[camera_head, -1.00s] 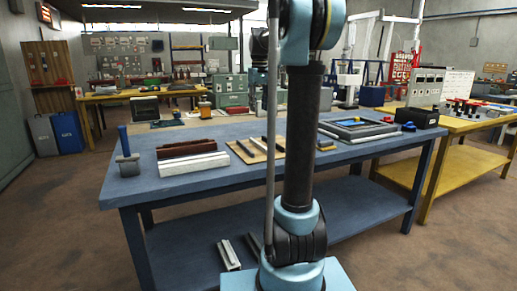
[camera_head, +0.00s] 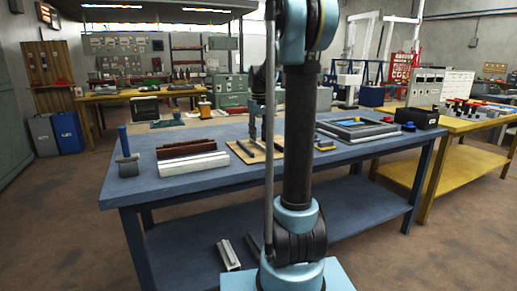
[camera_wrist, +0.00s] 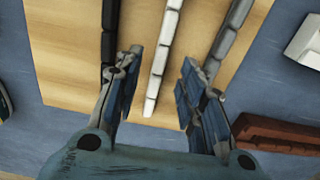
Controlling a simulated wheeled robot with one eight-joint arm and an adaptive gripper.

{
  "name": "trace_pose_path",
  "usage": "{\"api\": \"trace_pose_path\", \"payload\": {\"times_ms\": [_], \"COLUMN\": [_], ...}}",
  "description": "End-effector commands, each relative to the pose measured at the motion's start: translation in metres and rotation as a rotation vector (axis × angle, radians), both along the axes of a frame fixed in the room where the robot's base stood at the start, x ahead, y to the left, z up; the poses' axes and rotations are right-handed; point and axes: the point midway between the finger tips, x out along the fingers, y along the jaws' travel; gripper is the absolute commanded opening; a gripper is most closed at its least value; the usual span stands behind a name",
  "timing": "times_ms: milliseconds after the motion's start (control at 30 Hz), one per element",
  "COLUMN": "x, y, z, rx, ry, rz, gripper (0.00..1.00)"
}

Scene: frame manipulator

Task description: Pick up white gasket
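The white gasket (camera_wrist: 155,85) is a thin segmented strip lying on a tan wooden board (camera_wrist: 75,60). In the wrist view it runs between the two fingers of my gripper (camera_wrist: 160,63), which is open with a gap on both sides. A black strip (camera_wrist: 109,30) lies to its left, partly hidden by the left finger, and a grey strip (camera_wrist: 230,30) to its right. In the head view my gripper (camera_head: 252,134) is over the board (camera_head: 262,152) on the blue table; I cannot clearly make out the white gasket there.
A brown-red bar (camera_head: 190,147) and a white profile (camera_head: 193,163) lie left of the board on the blue table (camera_head: 150,190). A blue-handled tool (camera_head: 127,160) stands at the left edge. A grey frame (camera_head: 358,128) lies at the right. My arm hides the table's middle.

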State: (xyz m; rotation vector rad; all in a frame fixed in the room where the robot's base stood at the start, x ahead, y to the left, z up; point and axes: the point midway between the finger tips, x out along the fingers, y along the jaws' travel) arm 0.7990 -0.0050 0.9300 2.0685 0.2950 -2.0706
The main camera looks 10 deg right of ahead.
Motion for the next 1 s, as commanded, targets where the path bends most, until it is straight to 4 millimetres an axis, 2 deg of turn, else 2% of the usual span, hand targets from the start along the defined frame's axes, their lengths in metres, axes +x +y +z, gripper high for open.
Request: {"api": "trace_pose_path", "payload": {"times_ms": [100,300,567,600,733,767,1000], "x": [0.004,0.004,0.003,0.003,0.003,0.003,0.003], "y": [0.001,0.001,0.001,0.001,0.001,0.001,0.001], "z": [-0.017,-0.036,-0.039,-0.039,-0.039,-0.039,-0.039], "rx": [0.0,0.0,0.0,0.0,0.0,0.0,0.0], "ry": [0.0,0.0,0.0,0.0,0.0,0.0,0.0], "rz": [0.0,0.0,0.0,0.0,0.0,0.0,0.0], "gripper": [0.37,0.37,0.37,0.32,0.03,0.0,0.0]}}
